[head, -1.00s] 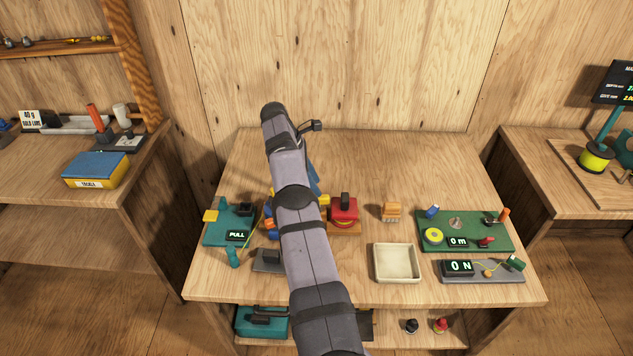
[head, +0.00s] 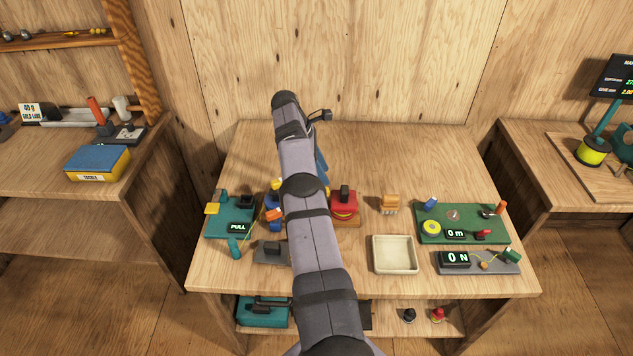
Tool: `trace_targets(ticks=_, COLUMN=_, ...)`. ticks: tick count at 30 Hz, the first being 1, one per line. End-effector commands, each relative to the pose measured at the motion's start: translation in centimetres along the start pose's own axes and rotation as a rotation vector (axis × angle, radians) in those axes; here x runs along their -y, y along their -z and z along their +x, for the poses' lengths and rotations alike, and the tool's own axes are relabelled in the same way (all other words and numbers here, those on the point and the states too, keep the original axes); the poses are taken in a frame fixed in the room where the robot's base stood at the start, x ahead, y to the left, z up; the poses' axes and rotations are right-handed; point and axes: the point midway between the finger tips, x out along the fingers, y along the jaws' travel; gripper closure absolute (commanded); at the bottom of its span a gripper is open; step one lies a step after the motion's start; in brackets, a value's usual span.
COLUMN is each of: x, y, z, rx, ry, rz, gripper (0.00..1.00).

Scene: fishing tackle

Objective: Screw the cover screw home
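My arm reaches up the middle of the bench and hides most of what lies behind it. A blue slanted piece (head: 321,163) shows just right of my arm and may be part of my gripper; its fingertips are hidden. A red housing with a dark knob (head: 344,204) sits on a wooden base right of my arm. Blue, orange and yellow parts (head: 273,213) show at my arm's left edge, partly covered. I cannot make out the cover screw or any cover it belongs to.
A teal board with a PULL display (head: 238,228) and a grey block (head: 270,252) lie left. The bench's back is clear.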

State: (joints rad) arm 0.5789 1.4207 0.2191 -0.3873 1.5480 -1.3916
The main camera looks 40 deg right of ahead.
Motion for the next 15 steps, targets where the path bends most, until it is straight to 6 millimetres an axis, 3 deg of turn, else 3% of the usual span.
trace_targets(ticks=1, x=-0.5, y=-2.5, z=1.0, rx=-0.002, ry=-0.008, rz=0.051, gripper=0.62)
trace_targets(ticks=4, x=-0.5, y=-6.4, z=1.8, rx=-0.068, ry=0.000, rz=0.151, gripper=0.62)
trace_targets(ticks=6, x=-0.2, y=-5.5, z=1.1, rx=-0.165, ry=0.011, rz=0.148, gripper=0.62)
trace_targets(ticks=12, x=0.3, y=-0.5, z=0.0, rx=-0.371, ry=0.026, rz=0.014, gripper=0.62)
trace_targets(ticks=15, x=0.2, y=0.0, z=-0.2, rx=-0.393, ry=0.012, rz=-0.042, gripper=0.62)
